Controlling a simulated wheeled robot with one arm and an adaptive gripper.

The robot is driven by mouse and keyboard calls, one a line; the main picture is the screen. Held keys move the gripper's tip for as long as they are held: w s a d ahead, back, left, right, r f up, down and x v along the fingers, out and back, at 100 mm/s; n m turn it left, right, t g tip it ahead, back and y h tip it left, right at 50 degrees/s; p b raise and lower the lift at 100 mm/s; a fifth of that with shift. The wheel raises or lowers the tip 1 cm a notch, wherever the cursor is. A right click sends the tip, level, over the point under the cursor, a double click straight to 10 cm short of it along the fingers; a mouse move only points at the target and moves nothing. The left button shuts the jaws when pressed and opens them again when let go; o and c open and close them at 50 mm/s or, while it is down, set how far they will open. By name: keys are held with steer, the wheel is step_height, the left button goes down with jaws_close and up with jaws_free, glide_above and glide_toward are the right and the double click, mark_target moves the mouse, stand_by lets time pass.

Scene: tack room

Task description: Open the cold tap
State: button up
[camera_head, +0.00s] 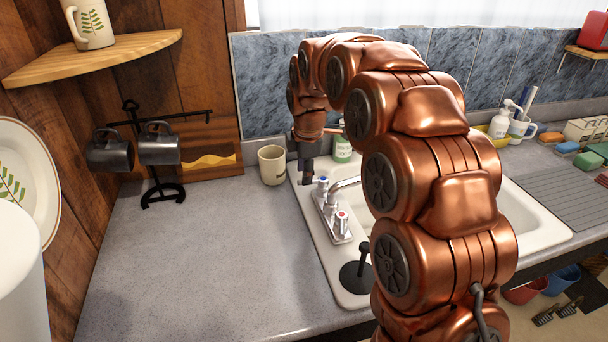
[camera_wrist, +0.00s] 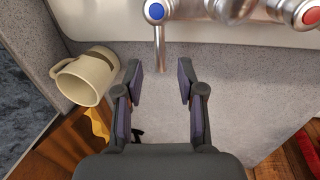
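The cold tap, with a blue-marked knob (camera_head: 322,182), is on the metal faucet base (camera_head: 335,218) at the sink's left rim. It also shows at the top of the wrist view as a blue cap (camera_wrist: 155,11). A thin metal lever (camera_wrist: 160,48) extends below the cap, toward the gap between my fingertips. The red-marked hot tap (camera_head: 342,216) is on the same base, nearer the camera. My gripper (camera_wrist: 160,80) is open and empty, close to the cold tap. In the head view its fingers are small and partly dark against the sink rim; contact cannot be told.
A cream mug (camera_head: 272,165) stands left of my gripper, also close in the wrist view (camera_wrist: 83,80). A green-labelled bottle (camera_head: 343,150) is behind the faucet. A black rack (camera_head: 160,160) holds dark mugs. The counter (camera_head: 220,260) at front left is clear.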

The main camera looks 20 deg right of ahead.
steer(key=shift+w+f+p, duration=0.15)
steer(key=shift+f, duration=0.55)
steer(key=shift+w+f+p, duration=0.15)
steer(key=shift+f, duration=0.55)
jaws_close()
